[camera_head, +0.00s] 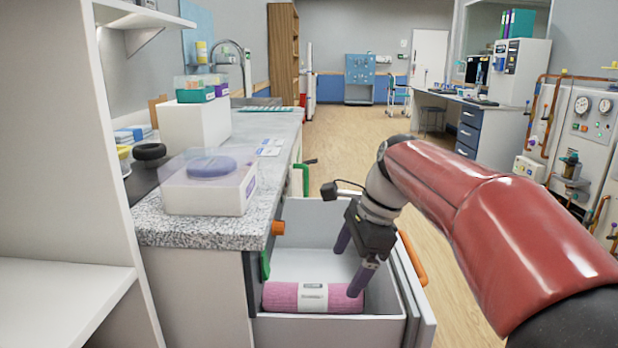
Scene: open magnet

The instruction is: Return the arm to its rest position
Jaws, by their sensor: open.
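My arm is red and reaches in from the right of the head view. My gripper (350,268) points down over an open drawer (388,328), with its two dark purple fingers spread apart. A pink rolled item with a white label (285,297) lies at the near side of the drawer. One fingertip appears beside or over the right end of the roll; I cannot tell whether they touch. Nothing shows between the fingers.
The drawer front with an orange handle (412,258) stands close to my gripper. A speckled counter (205,232) to the left carries a clear-lidded box (209,184). White shelving (62,300) stands at the near left. The wooden floor (345,125) beyond is open.

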